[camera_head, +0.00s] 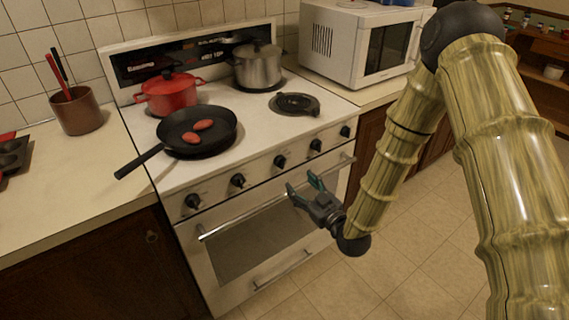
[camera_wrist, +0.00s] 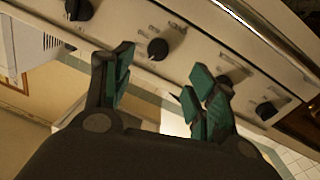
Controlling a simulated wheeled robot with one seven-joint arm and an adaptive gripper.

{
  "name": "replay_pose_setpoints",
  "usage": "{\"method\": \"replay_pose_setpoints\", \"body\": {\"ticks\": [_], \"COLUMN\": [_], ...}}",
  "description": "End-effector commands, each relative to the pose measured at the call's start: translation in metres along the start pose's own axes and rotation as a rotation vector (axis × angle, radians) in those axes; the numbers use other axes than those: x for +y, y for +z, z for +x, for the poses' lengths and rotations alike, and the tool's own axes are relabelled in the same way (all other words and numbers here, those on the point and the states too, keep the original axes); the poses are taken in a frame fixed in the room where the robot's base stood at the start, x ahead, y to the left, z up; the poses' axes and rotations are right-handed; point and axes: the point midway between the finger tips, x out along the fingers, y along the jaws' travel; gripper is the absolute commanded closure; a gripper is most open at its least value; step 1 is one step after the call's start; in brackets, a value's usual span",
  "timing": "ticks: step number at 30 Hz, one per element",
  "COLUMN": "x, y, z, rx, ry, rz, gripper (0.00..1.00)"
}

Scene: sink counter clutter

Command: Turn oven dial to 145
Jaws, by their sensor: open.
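The white stove (camera_head: 215,215) has a slanted front panel with several black dials in a row. The middle dial (camera_head: 280,161) is nearest above my gripper (camera_head: 303,187). Other dials are the far-left dial (camera_head: 193,201), the second dial (camera_head: 238,180), the fourth dial (camera_head: 315,145) and the far-right dial (camera_head: 345,131). My gripper is open and empty, in front of the oven door below the panel. In the wrist view, one dial (camera_wrist: 157,48) shows between and beyond the green-padded fingertips (camera_wrist: 158,70), apparently untouched. Dial markings are too small to read.
The oven door handle (camera_head: 215,232) runs across the front, close to my gripper. On the stovetop are a black pan (camera_head: 185,145) with two reddish items, a red pot (camera_head: 170,95) and a steel pot (camera_head: 257,68). A microwave (camera_head: 350,45) stands right. The floor in front is clear.

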Motion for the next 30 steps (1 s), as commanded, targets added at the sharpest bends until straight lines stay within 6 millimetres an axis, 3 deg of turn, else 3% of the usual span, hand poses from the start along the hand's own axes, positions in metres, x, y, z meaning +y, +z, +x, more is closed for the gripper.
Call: {"method": "replay_pose_setpoints", "body": {"ticks": [8,24,30], "x": [0.002,0.002,0.002], "y": [-0.004,-0.005,-0.004], "z": [0.007,0.087,0.104], "rx": [0.007,0.007,0.006], "ry": [0.008,0.006,0.006], "rz": [-0.028,-0.026,-0.027], "gripper": [0.43,0.43,0.43]}}
